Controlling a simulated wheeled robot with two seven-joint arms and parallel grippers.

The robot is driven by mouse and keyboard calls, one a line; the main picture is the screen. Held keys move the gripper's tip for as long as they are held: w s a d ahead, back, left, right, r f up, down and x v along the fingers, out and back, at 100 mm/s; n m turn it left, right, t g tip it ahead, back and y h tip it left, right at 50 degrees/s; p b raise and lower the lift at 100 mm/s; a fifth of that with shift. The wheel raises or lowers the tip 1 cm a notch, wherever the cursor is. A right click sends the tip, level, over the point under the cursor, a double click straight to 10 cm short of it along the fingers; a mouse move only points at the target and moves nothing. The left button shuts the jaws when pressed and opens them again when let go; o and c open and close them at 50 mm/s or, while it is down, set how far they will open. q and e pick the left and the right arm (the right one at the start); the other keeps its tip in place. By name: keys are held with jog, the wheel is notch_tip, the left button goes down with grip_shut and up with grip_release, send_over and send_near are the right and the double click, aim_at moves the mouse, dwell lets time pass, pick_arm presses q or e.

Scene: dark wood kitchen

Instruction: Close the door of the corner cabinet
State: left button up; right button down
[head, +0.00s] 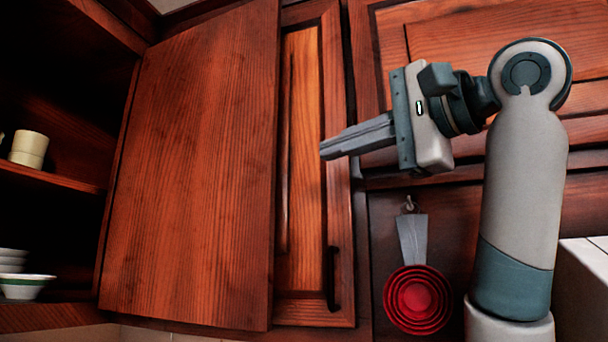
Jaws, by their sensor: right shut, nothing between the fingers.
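The corner cabinet stands open at the left, with its dark shelves (50,180) showing. A broad plain wood panel, which looks like its swung-out door (190,170), stands to the right of the opening. Its right edge overlaps a framed wood panel (300,170) with a dark handle (333,280). I cannot tell how the two panels join. My right gripper (324,150) is shut and empty, its fingers pointing left. In the picture it lies over the right edge of the framed panel, to the right of the plain panel. Contact cannot be told. My left gripper is not in view.
Cream cups (29,149) and white bowls (24,286) sit on the shelves. Red measuring cups (417,300) hang on the wall below a closed cabinet (500,35) at the right. A white box-like surface (585,290) shows at the lower right.

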jog(key=p+x, duration=0.5)
jog(key=x, duration=0.3)
jog(key=shift+w+a+r, duration=0.1)
jog(key=shift+w+r, duration=0.05)
jog(key=shift+w, duration=0.25)
jog(key=shift+w+a, duration=0.5)
jog(key=shift+a, duration=0.05)
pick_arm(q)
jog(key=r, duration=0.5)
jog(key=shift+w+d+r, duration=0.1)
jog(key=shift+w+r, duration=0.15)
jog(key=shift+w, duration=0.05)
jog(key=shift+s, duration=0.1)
